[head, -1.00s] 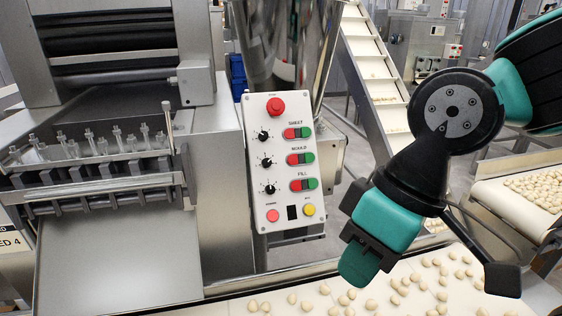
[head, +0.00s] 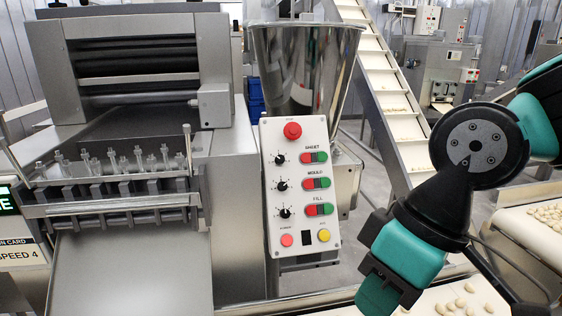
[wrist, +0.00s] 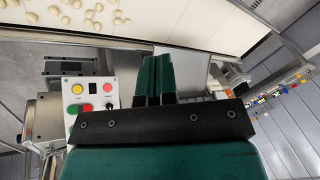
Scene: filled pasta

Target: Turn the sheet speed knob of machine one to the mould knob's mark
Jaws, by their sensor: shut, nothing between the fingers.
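The pale control panel (head: 301,247) hangs on the machine's right side in the head view. Its sheet knob (head: 280,159) is the top black knob. The mould knob (head: 282,185) is below it, and the fill knob (head: 285,212) is lowest. The pointers are too small to read exactly. My gripper (head: 377,300) is right of and below the panel, apart from it, with fingers pointing down. In the wrist view my gripper (wrist: 154,80) shows its teal fingers together and empty. The panel (wrist: 118,75) appears beside them there, partly hidden by my gripper. No machine number is legible.
A red button (head: 292,130) tops the panel. Red and green button pairs sit right of the knobs. A steel hopper (head: 335,70) stands behind. A conveyor (head: 440,303) carrying pasta pieces runs below my gripper. A card (head: 22,254) at far left reads "SPEED 4".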

